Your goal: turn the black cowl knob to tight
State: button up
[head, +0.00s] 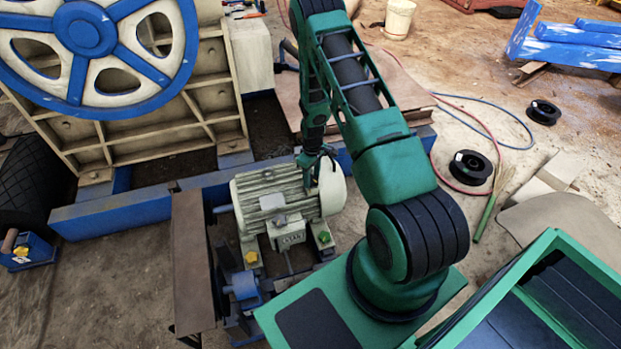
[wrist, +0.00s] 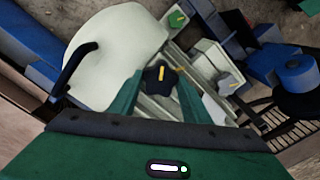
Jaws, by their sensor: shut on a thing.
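The black cowl knob (wrist: 153,80) is a dark lobed knob with a yellow pointer mark, in the middle of the wrist view. My gripper (wrist: 160,90) has its two green fingers on either side of the knob, shut on it. In the head view my gripper (head: 317,170) reaches down onto the cream motor (head: 268,200), beside its rounded cowl (head: 332,190). The knob is hidden there behind the gripper. The cowl also shows in the wrist view (wrist: 118,50). I cannot read any tight marking.
The blue frame beam (head: 130,208) and the blue-and-cream flywheel (head: 90,35) stand to the left.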

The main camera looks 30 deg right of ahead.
jog(key=m, duration=0.6)
jog(key=shift+w+d+m, duration=0.1)
jog(key=shift+w+m, duration=0.05)
jog(key=shift+m, duration=0.15)
jog(key=m, duration=0.6)
jog(key=shift+r+m, duration=0.1)
jog(key=shift+m, duration=0.2)
jog(key=o, duration=1)
jog(key=shift+o, duration=0.2)
notch_tip(320, 180, up, 11)
jog(key=shift+f, duration=0.2)
jog(key=shift+r, duration=0.1)
